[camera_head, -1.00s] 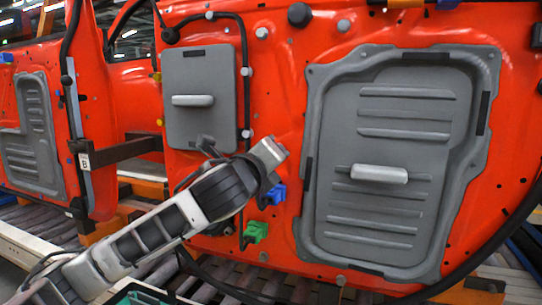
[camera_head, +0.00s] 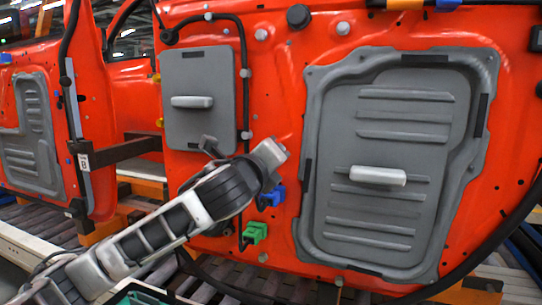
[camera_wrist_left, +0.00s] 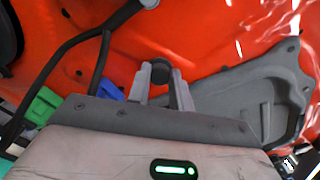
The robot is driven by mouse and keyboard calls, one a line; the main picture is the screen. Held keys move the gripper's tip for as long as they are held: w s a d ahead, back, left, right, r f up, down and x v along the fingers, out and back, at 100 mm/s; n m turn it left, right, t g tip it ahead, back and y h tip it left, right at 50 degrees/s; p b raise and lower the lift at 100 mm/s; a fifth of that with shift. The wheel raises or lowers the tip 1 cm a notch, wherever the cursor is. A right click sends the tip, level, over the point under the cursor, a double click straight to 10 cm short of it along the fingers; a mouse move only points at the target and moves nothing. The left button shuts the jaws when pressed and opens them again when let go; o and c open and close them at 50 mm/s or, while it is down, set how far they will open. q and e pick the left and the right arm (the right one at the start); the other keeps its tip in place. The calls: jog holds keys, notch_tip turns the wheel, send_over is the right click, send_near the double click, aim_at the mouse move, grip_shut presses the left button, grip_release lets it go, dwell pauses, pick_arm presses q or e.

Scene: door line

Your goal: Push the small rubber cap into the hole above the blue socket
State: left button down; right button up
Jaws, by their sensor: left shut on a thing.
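My left gripper (camera_head: 272,153) is in front of the orange-red door, just above the blue socket (camera_head: 273,196), and its wrist partly covers that area. In the left wrist view the gripper (camera_wrist_left: 163,86) is shut on a small dark rubber cap (camera_wrist_left: 160,71), which sticks out beyond the fingertips towards the door. The blue socket also shows in the left wrist view (camera_wrist_left: 110,91), left of the fingers. I cannot make out the hole above the socket; the gripper and cap may hide it. I cannot tell whether the cap touches the door. My right gripper is not in view.
A green socket (camera_head: 255,233) sits below the blue one. A large grey panel (camera_head: 385,215) with a handle is right of my gripper. A smaller grey panel (camera_head: 200,125) and a black cable (camera_head: 244,85) are at upper left. Another door (camera_head: 35,135) stands at far left.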

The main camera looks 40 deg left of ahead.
pick_arm(q)
jog(key=shift+w+a+p, duration=0.1)
jog(key=shift+w+p, duration=0.2)
jog(key=shift+w, duration=0.1)
dwell(0.4)
jog(key=c, duration=1.2)
grip_release()
jog(key=shift+o, duration=0.2)
